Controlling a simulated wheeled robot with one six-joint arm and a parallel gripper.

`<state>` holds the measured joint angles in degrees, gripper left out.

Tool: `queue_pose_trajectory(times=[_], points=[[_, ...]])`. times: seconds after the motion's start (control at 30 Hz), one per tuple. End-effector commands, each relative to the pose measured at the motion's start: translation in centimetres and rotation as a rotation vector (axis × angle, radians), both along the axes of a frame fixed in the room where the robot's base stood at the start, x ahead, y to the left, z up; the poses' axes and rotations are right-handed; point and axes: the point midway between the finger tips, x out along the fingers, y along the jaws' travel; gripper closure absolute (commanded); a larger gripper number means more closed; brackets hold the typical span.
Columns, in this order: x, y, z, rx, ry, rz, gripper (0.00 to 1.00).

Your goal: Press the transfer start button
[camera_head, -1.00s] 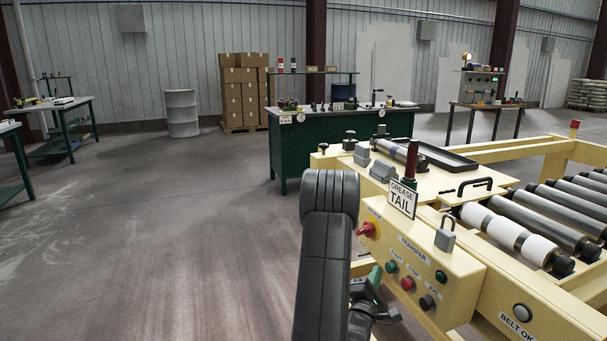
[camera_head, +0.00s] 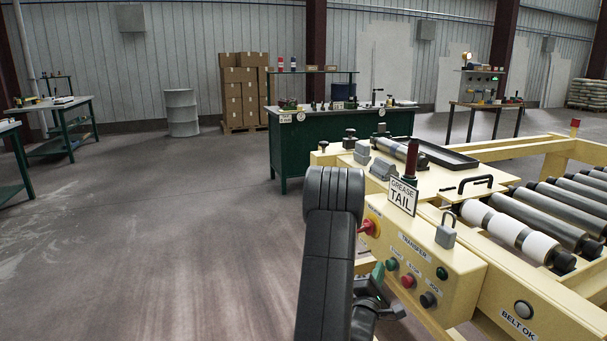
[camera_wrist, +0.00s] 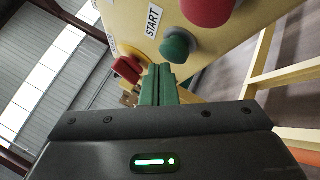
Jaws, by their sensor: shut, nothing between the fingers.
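The yellow control box (camera_head: 450,285) labelled TRANSFER carries the green start button (camera_head: 392,265), under a small label. In the wrist view the green start button (camera_wrist: 176,46) stands out from the panel beside the START label (camera_wrist: 153,21). My gripper (camera_wrist: 158,72) is shut and empty, its green fingertips just below and left of the button in that view. I cannot tell whether they touch it.
A red stop button (camera_head: 408,281) and a black jog button (camera_head: 428,299) sit beside it. A red knob (camera_head: 370,227) sits at the panel's upper left. Rollers (camera_head: 510,233) lie right. Open floor lies left.

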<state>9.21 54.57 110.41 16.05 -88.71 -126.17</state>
Motion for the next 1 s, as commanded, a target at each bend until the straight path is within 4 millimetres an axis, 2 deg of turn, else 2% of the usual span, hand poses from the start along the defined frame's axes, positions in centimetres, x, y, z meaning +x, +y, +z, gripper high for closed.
queue_pose_trajectory(times=[1.0], points=[[0.34, -0.94, -0.03, 0.0, 0.0, 0.0, 1.0]])
